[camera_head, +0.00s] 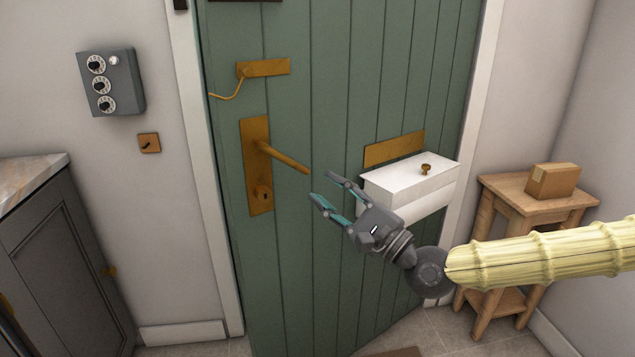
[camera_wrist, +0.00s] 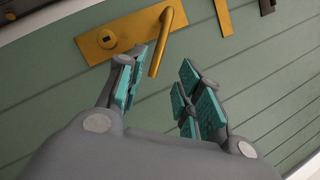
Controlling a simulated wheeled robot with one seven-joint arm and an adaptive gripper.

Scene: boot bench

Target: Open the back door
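The back door (camera_head: 335,100) is green with vertical planks and sits in a white frame. Its brass lever handle (camera_head: 284,157) is on a brass plate (camera_head: 257,195) with a keyhole at the door's left side. My gripper (camera_head: 324,188) is open and empty, just right of and below the lever's free end. In the wrist view the lever (camera_wrist: 163,45) hangs beyond the fingers, close to the left finger, with the plate (camera_wrist: 112,38) behind it. I cannot tell whether the finger touches the lever. A brass chain fitting (camera_head: 264,68) is above the handle.
A white box with a brass knob (camera_head: 410,180) is mounted on the door below a brass slot plate (camera_head: 394,149), behind my gripper. A grey cabinet (camera_head: 65,260) stands at left.

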